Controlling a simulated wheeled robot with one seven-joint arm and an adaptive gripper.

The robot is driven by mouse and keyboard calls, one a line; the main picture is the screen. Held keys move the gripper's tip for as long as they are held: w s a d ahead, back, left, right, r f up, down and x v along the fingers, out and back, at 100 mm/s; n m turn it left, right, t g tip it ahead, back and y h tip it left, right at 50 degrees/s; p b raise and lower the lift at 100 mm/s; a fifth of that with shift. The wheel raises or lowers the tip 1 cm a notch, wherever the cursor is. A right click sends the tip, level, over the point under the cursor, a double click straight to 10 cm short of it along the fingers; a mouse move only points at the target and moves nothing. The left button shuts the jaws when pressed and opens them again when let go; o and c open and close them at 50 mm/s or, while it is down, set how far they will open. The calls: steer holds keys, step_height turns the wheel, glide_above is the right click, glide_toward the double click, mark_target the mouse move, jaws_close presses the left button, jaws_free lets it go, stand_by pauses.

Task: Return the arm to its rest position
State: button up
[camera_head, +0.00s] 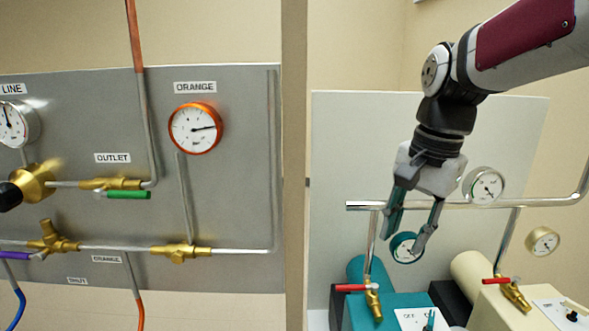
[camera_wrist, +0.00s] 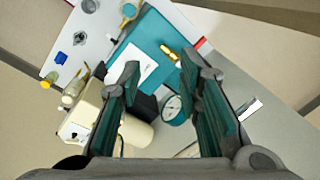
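My gripper (camera_head: 408,226) hangs from my arm at the right of the head view, pointing down. Its two fingers stand apart with nothing visible between them, in front of the white back panel and the steel pipe. In the wrist view my gripper (camera_wrist: 160,90) also shows open, with dark fingers lined in teal. A teal-rimmed gauge (camera_head: 402,247) appears behind the fingertips in the head view. In the wrist view the same gauge (camera_wrist: 174,109) lies beyond the gap between the fingers. I cannot tell the exact distance from the fingertips to it.
A teal box (camera_head: 395,308) and a cream box (camera_head: 500,300) with red-handled valves stand below. A steel pipe (camera_head: 455,206) crosses the white panel. A grey panel (camera_head: 235,180) with an orange gauge (camera_head: 195,128) and brass valves is at left, past a beige post (camera_head: 295,160).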

steer(key=s+f+n+t, duration=0.1)
steer(key=s+n, duration=0.3)
steer(key=s, duration=0.4)
steer(key=s+d+f+n+t+h, duration=0.1)
steer(key=s+f+n+t, duration=0.1)
steer(key=s+n, duration=0.3)
steer(key=s, duration=0.4)
steer(key=shift+d+n+t, duration=0.25)
steer(key=shift+n+t, duration=0.05)
steer(key=shift+t, duration=0.1)
steer(key=shift+s, duration=0.1)
stand_by(1.5)
